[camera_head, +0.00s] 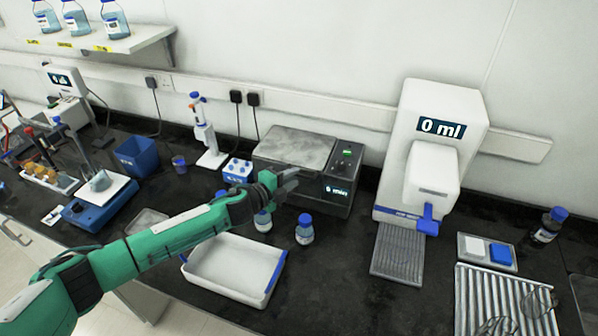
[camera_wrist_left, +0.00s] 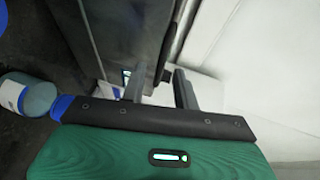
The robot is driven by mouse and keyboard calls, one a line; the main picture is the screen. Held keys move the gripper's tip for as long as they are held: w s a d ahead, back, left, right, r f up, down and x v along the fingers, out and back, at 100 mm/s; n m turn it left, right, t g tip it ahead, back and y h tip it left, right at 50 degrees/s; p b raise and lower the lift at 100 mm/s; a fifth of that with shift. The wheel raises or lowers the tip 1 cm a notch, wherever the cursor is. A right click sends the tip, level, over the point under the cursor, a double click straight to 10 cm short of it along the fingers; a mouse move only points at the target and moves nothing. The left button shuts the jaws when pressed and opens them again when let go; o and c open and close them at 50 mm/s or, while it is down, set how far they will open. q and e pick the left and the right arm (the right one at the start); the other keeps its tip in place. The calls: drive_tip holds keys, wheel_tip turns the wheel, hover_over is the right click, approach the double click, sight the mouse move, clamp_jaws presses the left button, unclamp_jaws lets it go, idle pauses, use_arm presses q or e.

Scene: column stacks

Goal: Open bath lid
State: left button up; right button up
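The bath is a dark grey box with a control panel (camera_head: 338,190) on its right front. Its flat metal lid (camera_head: 297,147) lies down on top, closed. My left gripper (camera_head: 291,179) is at the front of the bath, close to the panel and below the lid's front edge. In the left wrist view its two fingers (camera_wrist_left: 160,87) stand apart with nothing clearly held between them. A grey side of the bath (camera_wrist_left: 125,35) fills the upper middle there. I cannot tell whether the fingers touch the bath. My right gripper is not in view.
Small blue-capped bottles (camera_head: 305,230) stand in front of the bath. A white tray (camera_head: 235,265) lies below my left forearm. A blue-and-white rack (camera_head: 237,170) and a pipette stand (camera_head: 208,145) are left of the bath. A white dispenser (camera_head: 430,150) stands to the right.

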sight(299, 175)
use_arm(q)
drive_tip(key=shift+p+x, duration=0.3)
drive_tip(key=shift+x, duration=1.5)
drive_tip(key=shift+f, duration=0.1)
clamp_jaws()
